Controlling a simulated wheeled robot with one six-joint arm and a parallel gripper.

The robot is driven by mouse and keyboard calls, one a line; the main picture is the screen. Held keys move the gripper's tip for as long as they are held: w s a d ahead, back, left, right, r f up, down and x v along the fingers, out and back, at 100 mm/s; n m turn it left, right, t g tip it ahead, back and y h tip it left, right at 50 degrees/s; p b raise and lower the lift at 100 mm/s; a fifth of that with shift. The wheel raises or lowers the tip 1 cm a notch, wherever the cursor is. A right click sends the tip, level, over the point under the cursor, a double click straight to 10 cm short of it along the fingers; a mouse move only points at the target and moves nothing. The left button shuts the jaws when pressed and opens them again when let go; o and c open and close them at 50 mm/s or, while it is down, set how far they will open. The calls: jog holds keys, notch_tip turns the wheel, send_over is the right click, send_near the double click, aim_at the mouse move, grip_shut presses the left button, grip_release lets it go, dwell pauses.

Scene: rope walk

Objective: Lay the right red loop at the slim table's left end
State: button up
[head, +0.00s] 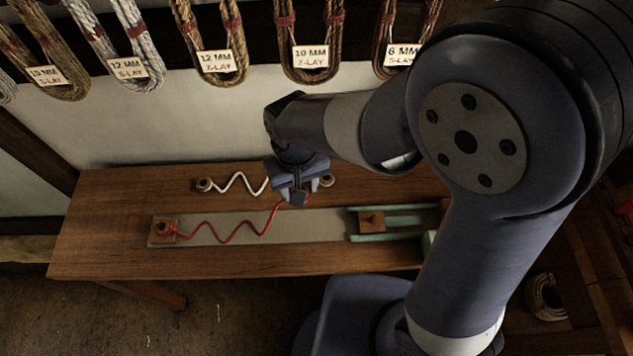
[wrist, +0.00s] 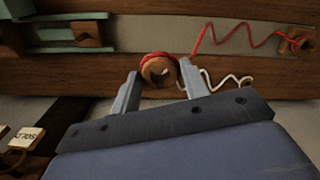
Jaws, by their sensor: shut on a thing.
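A red cord (head: 245,225) runs in a zigzag from a wooden block (head: 165,230) at the left end of a pale strip (head: 300,229) up to my gripper (head: 297,196). In the wrist view my gripper (wrist: 160,78) is shut on the cord's right red loop (wrist: 155,55). The loop shows over the upper edge of a round wooden peg (wrist: 157,72), seen between the fingertips; I cannot tell whether it touches the peg. In the head view the peg (head: 326,181) is just right of my gripper. The slim wooden table (head: 110,215) lies beneath.
A white zigzag cord (head: 240,183) runs from a left peg (head: 204,185) towards my gripper. A green frame with a wooden block (head: 371,221) sits at the strip's right. Tagged rope hanks (head: 216,62) hang on the back wall. The table's left part is clear.

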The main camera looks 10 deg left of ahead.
jog(key=shift+s+a, duration=0.3)
jog(key=shift+a, duration=0.6)
jog(key=shift+s+a, duration=0.3)
jog(key=shift+a, duration=0.55)
jog(key=shift+s+a, duration=0.3)
jog(key=shift+a, duration=0.6)
jog(key=s+a, duration=0.3)
jog(key=a, duration=0.7)
jog(key=s+a, duration=0.4)
jog(key=a, duration=0.7)
jog(key=shift+a, duration=0.25)
